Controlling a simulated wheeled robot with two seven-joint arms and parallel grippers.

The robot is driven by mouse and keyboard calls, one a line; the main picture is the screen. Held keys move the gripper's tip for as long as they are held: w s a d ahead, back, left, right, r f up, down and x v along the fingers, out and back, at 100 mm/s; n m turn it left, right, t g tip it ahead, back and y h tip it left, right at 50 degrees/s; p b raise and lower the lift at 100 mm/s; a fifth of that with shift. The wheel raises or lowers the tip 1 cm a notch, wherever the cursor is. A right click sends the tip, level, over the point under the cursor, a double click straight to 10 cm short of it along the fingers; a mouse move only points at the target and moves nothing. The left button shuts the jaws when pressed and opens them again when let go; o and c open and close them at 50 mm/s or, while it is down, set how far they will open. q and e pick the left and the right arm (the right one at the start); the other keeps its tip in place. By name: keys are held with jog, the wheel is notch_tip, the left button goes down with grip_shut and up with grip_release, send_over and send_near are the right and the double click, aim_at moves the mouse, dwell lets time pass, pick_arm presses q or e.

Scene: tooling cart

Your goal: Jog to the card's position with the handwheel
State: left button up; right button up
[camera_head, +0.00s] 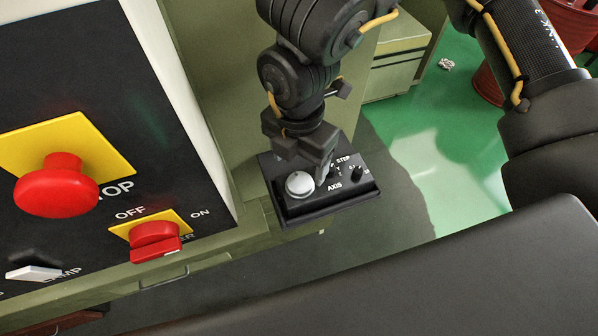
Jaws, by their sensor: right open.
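A black handwheel box (328,205) with white AXIS and STEP lettering sits at the middle of the head view. A round silver knob or wheel (299,184) is on its left part, and a small black STEP knob (357,173) is on its right. My right gripper (322,170) is open and points down over the box, with its fingers by the AXIS marking, just right of the silver wheel. The fingers hide part of the panel, and I cannot tell whether they touch a knob. No card can be made out. My left gripper is not in view.
At the left, a black control panel (140,90) carries a red stop button (56,186) on a yellow plate, a red OFF/ON switch (155,238) and a white lamp switch (34,272). A pale green cabinet (395,68) and red bin (492,90) stand behind on green floor.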

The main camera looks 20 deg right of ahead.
aim_at(299, 183)
notch_tip(299, 183, down, 5)
jog(key=shift+f+p, duration=0.2)
jog(key=shift+p, duration=0.5)
jog(key=shift+s+f, duration=0.1)
jog(key=shift+f, duration=0.55)
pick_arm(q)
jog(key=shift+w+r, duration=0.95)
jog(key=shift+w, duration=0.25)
pick_arm(e)
jog(key=c, duration=1)
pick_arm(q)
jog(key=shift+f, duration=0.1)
